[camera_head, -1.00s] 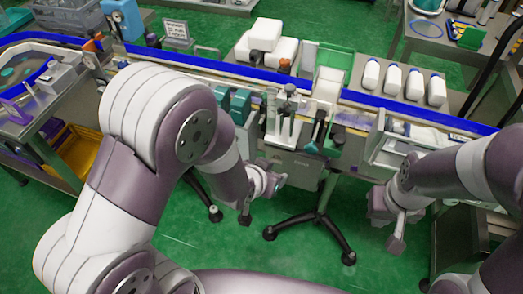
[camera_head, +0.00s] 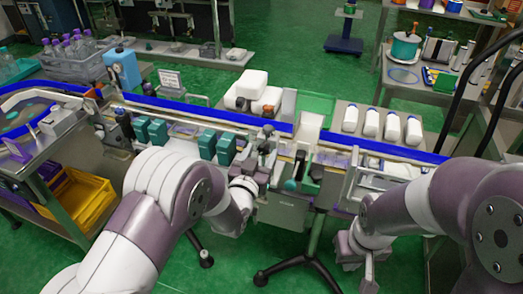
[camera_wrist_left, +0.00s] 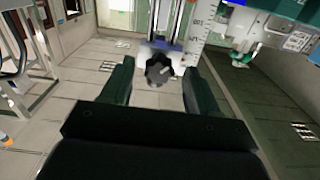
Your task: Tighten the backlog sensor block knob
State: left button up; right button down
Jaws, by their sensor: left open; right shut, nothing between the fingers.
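A dark round knob (camera_wrist_left: 159,69) with a light mark on its face shows in the left wrist view, on a pale block with blue parts behind it. It lies ahead of and between the two fingers of my left gripper (camera_wrist_left: 158,88), which is open and apart from it. In the head view my left gripper (camera_head: 256,172) is up against the front of the conveyor line, at the sensor hardware (camera_head: 268,145); the knob cannot be singled out there. My right gripper (camera_head: 366,268) is shut and empty, hanging low in front of the line at the right.
The conveyor (camera_head: 385,150) with blue rails runs across the scene. Teal boxes (camera_head: 158,130) stand on it left of my left gripper. White bottles (camera_head: 392,126) stand behind it at the right. A black-legged stand (camera_head: 300,266) is below. Green floor is open in front.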

pick_arm(q)
jog(key=shift+w+d, duration=0.1)
jog(key=shift+w, duration=0.3)
jog(key=shift+w+d+r, duration=0.1)
jog(key=shift+d, duration=0.05)
jog(key=c, duration=1)
jog(key=shift+c, duration=0.2)
